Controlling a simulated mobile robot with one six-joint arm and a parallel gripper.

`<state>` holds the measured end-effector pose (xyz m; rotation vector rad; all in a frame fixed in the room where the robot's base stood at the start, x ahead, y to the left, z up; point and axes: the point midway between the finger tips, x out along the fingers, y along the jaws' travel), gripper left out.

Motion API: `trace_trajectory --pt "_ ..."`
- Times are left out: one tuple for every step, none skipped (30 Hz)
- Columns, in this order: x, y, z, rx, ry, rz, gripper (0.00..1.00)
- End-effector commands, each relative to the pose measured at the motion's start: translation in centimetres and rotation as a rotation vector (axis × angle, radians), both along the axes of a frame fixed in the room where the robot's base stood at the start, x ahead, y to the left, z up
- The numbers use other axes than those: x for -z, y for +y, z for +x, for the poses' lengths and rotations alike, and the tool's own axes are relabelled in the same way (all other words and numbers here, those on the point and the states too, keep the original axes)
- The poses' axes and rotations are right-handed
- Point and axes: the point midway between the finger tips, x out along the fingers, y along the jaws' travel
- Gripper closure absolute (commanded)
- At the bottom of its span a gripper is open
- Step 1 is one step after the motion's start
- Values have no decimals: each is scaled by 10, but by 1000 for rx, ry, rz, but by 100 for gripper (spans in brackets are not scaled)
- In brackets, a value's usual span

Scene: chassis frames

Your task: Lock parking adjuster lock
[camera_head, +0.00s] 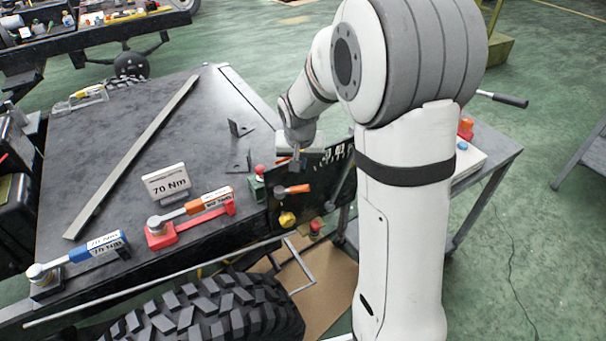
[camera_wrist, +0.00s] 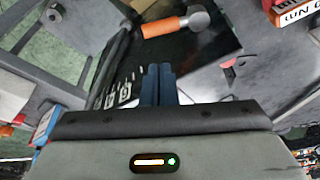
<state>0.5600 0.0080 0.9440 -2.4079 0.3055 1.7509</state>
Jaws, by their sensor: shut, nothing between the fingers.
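A dark panel (camera_head: 325,172) hangs at the right end of the grey workbench. An orange-handled lever (camera_head: 292,189) with a grey round end sits on it, lying nearly level. In the wrist view this lever (camera_wrist: 172,25) is beyond the fingertips. A yellow knob (camera_head: 287,219) and a red knob (camera_head: 315,227) are lower down. No readable label shows which of these is the parking adjuster lock. My gripper (camera_head: 297,158) is above the lever, apart from it. Its blue fingers (camera_wrist: 160,70) are together and empty in the wrist view.
A green box with a red knob (camera_head: 257,185) stands at the bench corner. Red (camera_head: 180,225) and blue-handled (camera_head: 95,247) torque wrenches and a 70 Nm sign (camera_head: 166,181) are on the bench (camera_head: 130,130). A tyre (camera_head: 210,315) is in front. A side table (camera_head: 495,155) stands behind my arm.

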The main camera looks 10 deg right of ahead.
Motion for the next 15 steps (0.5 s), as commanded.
trace_trajectory --pt "4 -1 1 0 3 0 100" --pt "8 -1 1 1 4 -1 100" --pt "13 -1 3 0 5 -1 100" --pt "17 -2 4 1 5 -1 100" --pt "22 -2 5 1 6 0 100" --pt "29 -3 7 1 7 0 100" --pt "35 -3 9 2 6 0 100" --pt "40 -4 11 2 7 0 100" --pt "47 -4 13 1 6 0 100" --pt "53 -5 15 1 7 0 100" --pt "58 -5 17 1 6 0 100" --pt "64 -6 19 1 6 0 100" --pt "69 -6 20 2 6 0 100" --pt "73 -6 21 2 5 0 100" --pt "78 -7 23 2 4 -1 100"
